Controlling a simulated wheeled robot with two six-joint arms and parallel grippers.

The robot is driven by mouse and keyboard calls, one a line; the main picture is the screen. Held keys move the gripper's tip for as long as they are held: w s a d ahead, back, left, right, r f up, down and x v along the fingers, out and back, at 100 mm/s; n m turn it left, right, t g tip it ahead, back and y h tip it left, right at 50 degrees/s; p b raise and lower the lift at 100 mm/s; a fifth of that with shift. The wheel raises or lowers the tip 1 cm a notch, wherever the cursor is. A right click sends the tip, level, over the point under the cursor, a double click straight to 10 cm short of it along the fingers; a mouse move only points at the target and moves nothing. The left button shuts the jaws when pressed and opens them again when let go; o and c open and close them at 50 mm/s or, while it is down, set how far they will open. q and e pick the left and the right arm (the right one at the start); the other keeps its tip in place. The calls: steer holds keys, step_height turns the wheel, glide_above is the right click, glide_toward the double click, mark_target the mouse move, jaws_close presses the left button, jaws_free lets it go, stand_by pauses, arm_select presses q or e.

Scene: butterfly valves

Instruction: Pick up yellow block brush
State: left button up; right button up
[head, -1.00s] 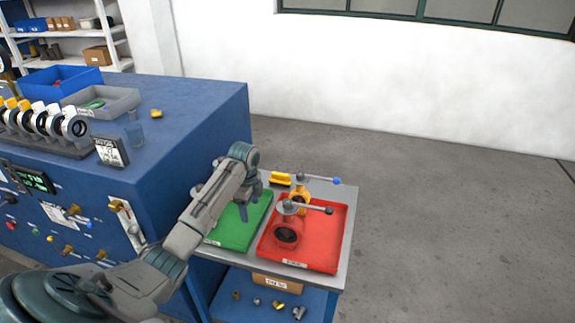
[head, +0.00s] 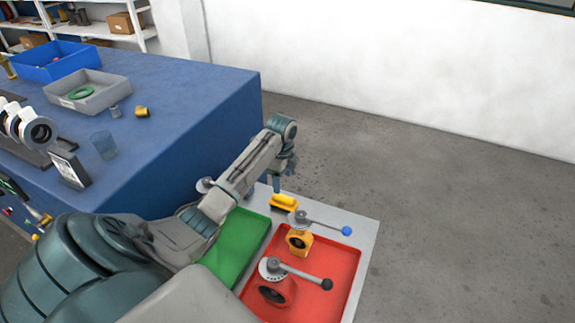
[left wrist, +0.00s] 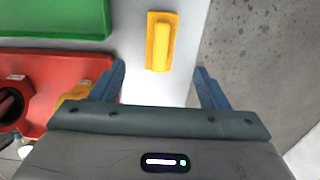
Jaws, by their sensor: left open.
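The yellow block brush (head: 284,202) lies on the grey side table (head: 350,224), behind the red tray and beside the green tray. In the left wrist view the brush (left wrist: 160,41) lies ahead of my open jaws, roughly centred between them. My left gripper (head: 280,185) is open and empty, close to the brush, and it also shows in the left wrist view (left wrist: 160,88). The brush is not between the fingers. My right gripper is not seen.
The red tray (head: 345,283) holds a yellow valve (head: 299,242) with a blue-knobbed lever and a red valve (head: 277,292) with a black-knobbed lever. An empty green tray (head: 240,249) is beside it. A blue bench (head: 215,95) stands on the left.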

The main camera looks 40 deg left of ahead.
mark_target(284, 197)
arm_select(q)
steer(key=f, duration=0.2)
steer(key=f+p, duration=0.1)
steer(key=f, duration=0.1)
steer(key=shift+s+d+f, duration=0.1)
steer(key=shift+s+f, duration=0.05)
steer(key=shift+s, duration=0.05)
steer(key=shift+w+f+p, duration=0.15)
steer(key=shift+f+p, duration=0.4)
steer(key=shift+p, duration=0.05)
step_height(284, 197, down, 3)
steer(key=shift+w+d+f+p, duration=0.1)
steer(key=shift+w+p, duration=0.05)
steer(key=shift+p, duration=0.6)
steer(key=shift+f, duration=0.65)
steer(key=c, duration=1.1)
